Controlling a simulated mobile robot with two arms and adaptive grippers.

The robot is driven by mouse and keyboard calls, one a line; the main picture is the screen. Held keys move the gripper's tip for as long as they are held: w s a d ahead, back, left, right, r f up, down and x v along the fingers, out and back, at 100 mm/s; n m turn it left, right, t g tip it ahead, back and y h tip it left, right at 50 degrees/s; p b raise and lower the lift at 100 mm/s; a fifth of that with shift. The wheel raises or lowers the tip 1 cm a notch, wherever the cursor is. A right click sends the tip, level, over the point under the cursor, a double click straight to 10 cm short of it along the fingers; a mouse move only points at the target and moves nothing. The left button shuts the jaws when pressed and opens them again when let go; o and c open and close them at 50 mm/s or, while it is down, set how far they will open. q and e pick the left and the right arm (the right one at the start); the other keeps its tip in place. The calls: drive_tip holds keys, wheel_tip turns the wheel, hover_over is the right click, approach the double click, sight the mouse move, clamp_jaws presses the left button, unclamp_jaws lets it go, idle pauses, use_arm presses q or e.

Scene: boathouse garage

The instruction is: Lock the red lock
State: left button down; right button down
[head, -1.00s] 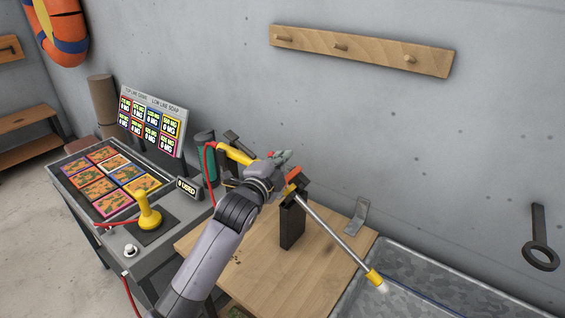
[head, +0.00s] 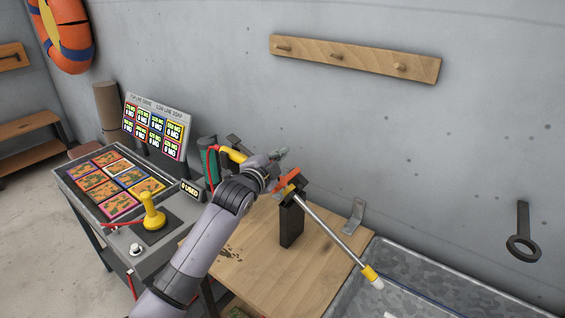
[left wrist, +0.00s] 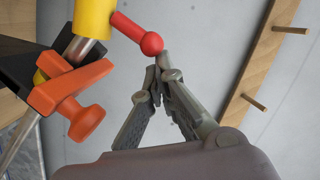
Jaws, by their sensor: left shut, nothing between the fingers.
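A wand with a yellow body (left wrist: 93,18) and a metal tube (head: 328,232) rests in a dark stand (head: 291,222) on the wooden bench. A red lever with a ball end (left wrist: 138,34) sticks out from the yellow body. An orange clamp knob (left wrist: 72,98) sits on the dark stand, and shows in the head view (head: 287,179). My left gripper (left wrist: 160,72) is shut and empty, its tips close to the red ball; I cannot tell whether they touch. In the head view the left gripper (head: 279,154) is above the wand, its arm partly hiding the yellow part. My right gripper is not in view.
A console with a joystick (head: 152,212) and a sign board (head: 157,125) stands left of the wooden bench (head: 322,272). A metal basin (head: 425,268) is at right. A peg rail (head: 355,60) hangs on the wall behind.

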use_arm(q)
drive_tip(key=shift+w+a+r+n+g+p, duration=0.3)
drive_tip(key=shift+a+n+p, duration=0.2)
drive_tip(key=shift+n, duration=0.3)
drive_tip(key=shift+w+a+r+n+g+p, duration=0.25)
drive_tip(key=shift+a+n+p, duration=0.2)
drive_tip(key=shift+n, duration=0.35)
drive_tip(key=shift+w+a+f+n, duration=0.1)
drive_tip(key=shift+n, duration=0.2)
idle(0.4)
